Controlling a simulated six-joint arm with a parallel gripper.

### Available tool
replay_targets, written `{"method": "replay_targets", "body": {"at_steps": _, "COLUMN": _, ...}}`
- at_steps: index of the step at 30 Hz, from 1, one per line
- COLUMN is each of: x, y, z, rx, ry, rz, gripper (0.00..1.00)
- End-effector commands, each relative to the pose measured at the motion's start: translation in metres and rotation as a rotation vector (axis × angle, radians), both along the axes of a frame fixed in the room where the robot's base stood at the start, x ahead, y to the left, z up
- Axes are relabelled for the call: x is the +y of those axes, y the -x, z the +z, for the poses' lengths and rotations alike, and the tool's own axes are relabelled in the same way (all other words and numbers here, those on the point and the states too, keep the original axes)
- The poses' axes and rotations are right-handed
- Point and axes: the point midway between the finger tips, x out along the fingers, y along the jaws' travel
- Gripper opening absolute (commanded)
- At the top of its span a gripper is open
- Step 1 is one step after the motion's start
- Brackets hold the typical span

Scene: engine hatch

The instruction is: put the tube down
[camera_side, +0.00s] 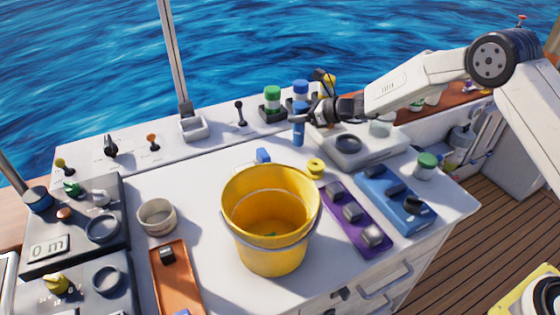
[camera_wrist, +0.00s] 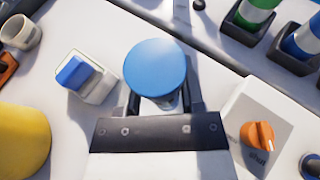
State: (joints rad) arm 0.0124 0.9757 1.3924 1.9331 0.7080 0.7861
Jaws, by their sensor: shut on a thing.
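The blue tube (camera_side: 299,131) is upright in my gripper (camera_side: 301,114), above the white worktop behind the yellow bucket. In the wrist view its round blue top (camera_wrist: 155,68) fills the space between the fingers of my gripper (camera_wrist: 164,100), which is shut on it. The tube's lower end is hidden in the wrist view. In the side view I cannot tell whether the lower end touches the worktop. A green-and-white tube (camera_side: 272,98) and a blue-and-white tube (camera_side: 300,90) stand in dark square holders behind it.
A yellow bucket (camera_side: 269,245) stands in front. A blue switch block (camera_wrist: 85,77) is left of the tube. A white box with an orange knob (camera_wrist: 258,137) is to the right. Purple (camera_side: 352,217) and blue (camera_side: 392,199) switch panels lie at right.

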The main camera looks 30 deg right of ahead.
Motion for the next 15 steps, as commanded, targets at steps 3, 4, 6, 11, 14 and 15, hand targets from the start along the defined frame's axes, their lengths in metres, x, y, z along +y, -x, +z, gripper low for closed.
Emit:
{"method": "replay_targets", "body": {"at_steps": 3, "x": 0.001, "y": -0.003, "z": -0.002, "rx": -0.002, "ry": -0.001, "rz": 0.000, "gripper": 0.00}}
{"method": "replay_targets", "body": {"at_steps": 4, "x": 0.001, "y": -0.003, "z": -0.002, "rx": -0.002, "ry": -0.001, "rz": 0.000, "gripper": 0.00}}
{"method": "replay_targets", "body": {"at_steps": 6, "x": 0.001, "y": -0.003, "z": -0.002, "rx": -0.002, "ry": -0.001, "rz": 0.000, "gripper": 0.00}}
{"method": "replay_targets", "body": {"at_steps": 11, "x": 0.001, "y": -0.005, "z": -0.005, "rx": -0.001, "ry": 0.000, "rz": 0.000, "gripper": 0.00}}
{"method": "replay_targets", "body": {"at_steps": 14, "x": 0.001, "y": -0.009, "z": -0.011, "rx": -0.001, "ry": 0.000, "rz": 0.000, "gripper": 0.00}}
{"method": "replay_targets", "body": {"at_steps": 15, "x": 0.001, "y": -0.008, "z": -0.017, "rx": 0.002, "ry": 0.000, "rz": 0.001, "gripper": 0.00}}
